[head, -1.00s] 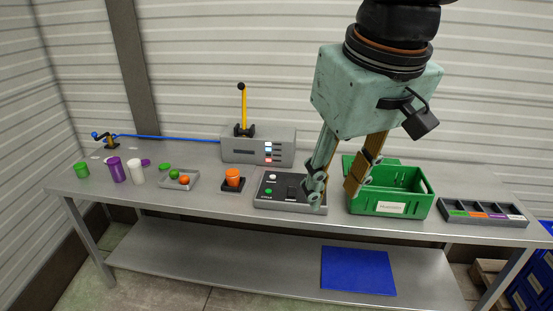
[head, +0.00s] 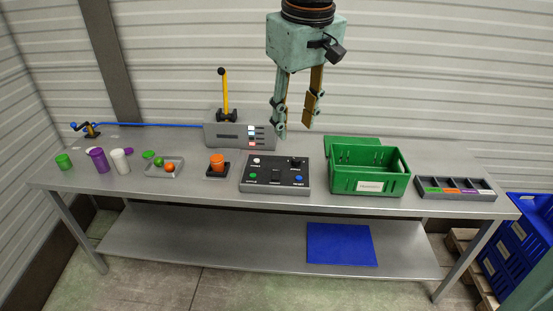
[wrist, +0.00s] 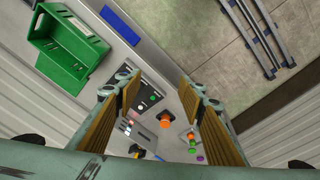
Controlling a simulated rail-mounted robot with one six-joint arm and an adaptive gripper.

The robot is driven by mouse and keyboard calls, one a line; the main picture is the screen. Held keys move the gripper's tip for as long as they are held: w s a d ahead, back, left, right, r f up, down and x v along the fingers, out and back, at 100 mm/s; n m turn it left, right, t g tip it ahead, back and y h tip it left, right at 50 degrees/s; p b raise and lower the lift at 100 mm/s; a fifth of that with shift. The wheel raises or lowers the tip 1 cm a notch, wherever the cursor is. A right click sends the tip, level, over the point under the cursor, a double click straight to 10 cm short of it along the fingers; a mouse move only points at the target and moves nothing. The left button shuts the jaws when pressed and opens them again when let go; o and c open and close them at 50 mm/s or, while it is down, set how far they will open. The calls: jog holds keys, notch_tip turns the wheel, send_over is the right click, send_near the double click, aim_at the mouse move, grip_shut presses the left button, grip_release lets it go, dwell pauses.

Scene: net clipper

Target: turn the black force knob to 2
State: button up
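The dark control panel (head: 262,187) lies on the bench, left of the green bin. A black knob (head: 296,163) stands at its upper right, and a second black control (head: 276,176) sits at its lower middle. The labels are too small to read the force setting. My gripper (head: 294,130) is open and empty, above and behind the panel in the head view, touching nothing. In the wrist view the panel (wrist: 146,97) shows small between my open fingers (wrist: 161,96), partly hidden by the left finger.
The green bin (head: 368,182) stands right of the panel, with a divided tray (head: 455,195) beyond. A grey machine (head: 240,135) with an upright yellow lever (head: 224,95) stands behind the panel. An orange piece (head: 217,161) on a black base (head: 217,171) is to its left.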

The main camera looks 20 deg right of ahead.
jog(key=w+d+f+n+p, duration=0.1)
jog(key=w+d+p, duration=0.1)
jog(key=w, duration=0.4)
jog(key=w+d+f+p, duration=0.1)
jog(key=w+d, duration=0.1)
jog(key=w, duration=0.3)
jog(key=n+g+p, duration=0.2)
jog(key=n+p, duration=0.1)
jog(key=p, duration=0.7)
send_over(296, 159)
jog(key=a, duration=0.1)
notch_tip(296, 159, down, 22)
jog(key=shift+s, duration=0.3)
jog(key=shift+f, duration=0.1)
jog(key=shift+w+d+f+p, duration=0.1)
jog(key=shift+d+f+p, duration=0.1)
jog(key=shift+f, duration=2.05)
jog(key=shift+w+d+f+p, duration=0.1)
jog(key=shift+f+p, duration=0.1)
jog(key=shift+f, duration=2.1)
jog(key=shift+w+d+f+p, duration=0.1)
jog(key=shift+d+f+p, duration=0.1)
jog(key=shift+f, duration=2.05)
jog(key=shift+c, duration=0.3)
jog(key=c, duration=0.8)
